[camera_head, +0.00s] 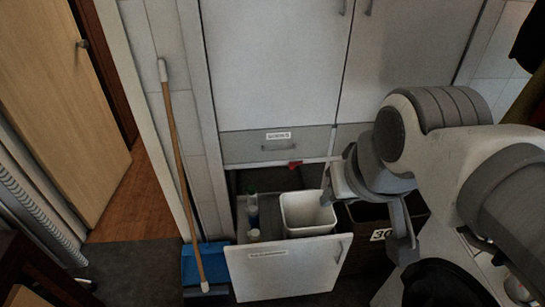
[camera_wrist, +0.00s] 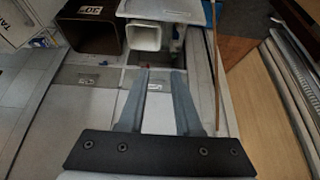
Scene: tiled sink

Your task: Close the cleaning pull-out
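The cleaning pull-out (camera_head: 285,272) stands open at the bottom of the cabinet, with its white front panel tilted in the picture and a handle near its right end. A white bin (camera_head: 307,215) and a bottle (camera_head: 252,210) stand inside it. In the wrist view, the pull-out (camera_wrist: 165,10) and the white bin (camera_wrist: 144,37) show at the top. My gripper (camera_head: 328,165) is above the bin's right side, in front of the cabinet. In the wrist view my gripper (camera_wrist: 160,72) has its two fingers apart with nothing between them. The head view partly hides the fingers.
A dark bin (camera_head: 375,225) stands right of the pull-out; it also shows in the wrist view (camera_wrist: 92,28). A broom (camera_head: 180,165) and blue dustpan (camera_head: 207,268) stand on the left. A closed drawer (camera_head: 275,145) is above. Dark floor lies in front.

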